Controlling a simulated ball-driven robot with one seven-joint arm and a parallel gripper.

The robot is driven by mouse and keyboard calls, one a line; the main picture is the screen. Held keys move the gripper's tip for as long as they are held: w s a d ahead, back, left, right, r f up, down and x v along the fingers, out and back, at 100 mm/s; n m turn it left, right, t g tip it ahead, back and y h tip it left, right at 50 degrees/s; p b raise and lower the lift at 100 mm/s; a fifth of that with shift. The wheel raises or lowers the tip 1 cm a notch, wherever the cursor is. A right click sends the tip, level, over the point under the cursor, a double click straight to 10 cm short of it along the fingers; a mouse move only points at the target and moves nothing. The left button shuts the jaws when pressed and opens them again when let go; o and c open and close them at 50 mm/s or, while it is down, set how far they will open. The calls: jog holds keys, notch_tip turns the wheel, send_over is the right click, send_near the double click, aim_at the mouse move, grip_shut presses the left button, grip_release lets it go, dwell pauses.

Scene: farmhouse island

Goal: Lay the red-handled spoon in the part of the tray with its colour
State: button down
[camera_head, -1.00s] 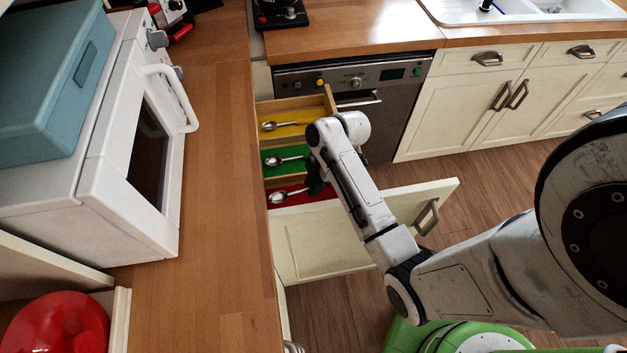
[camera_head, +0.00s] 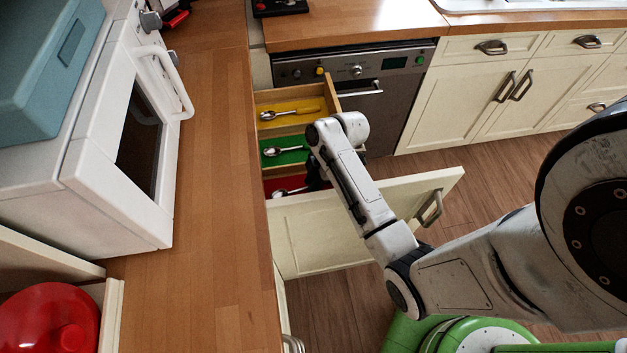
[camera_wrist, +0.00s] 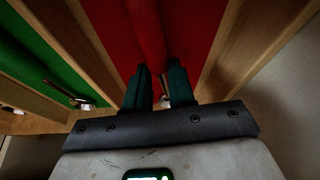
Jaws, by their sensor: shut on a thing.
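The open drawer holds a wooden tray (camera_head: 295,130) with a yellow part (camera_head: 312,107), a green part (camera_head: 296,157) and a red part (camera_head: 272,184). My gripper (camera_wrist: 162,88) reaches down into the red part. It is shut on the red-handled spoon, whose red handle (camera_wrist: 146,30) runs between the fingers in the wrist view. The spoon's metal bowl (camera_head: 279,193) shows in the red part in the head view, left of the gripper. The fingers hide part of the spoon, and I cannot tell whether it touches the tray floor.
Other spoons lie in the yellow part (camera_head: 268,115) and green part (camera_head: 270,152). The drawer front (camera_head: 350,225) stands close to my gripper. A wooden counter (camera_head: 205,220) with a white microwave (camera_head: 100,190) is at left.

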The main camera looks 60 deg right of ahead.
jog(key=shift+f, duration=0.2)
dwell(0.4)
jog(key=c, duration=0.9)
grip_release()
jog(key=shift+o, duration=0.4)
jog(key=o, duration=0.5)
jog(key=p+v, duration=0.8)
jog(key=v, duration=0.1)
jog(key=shift+r, duration=0.1)
jog(key=shift+v, duration=2.4)
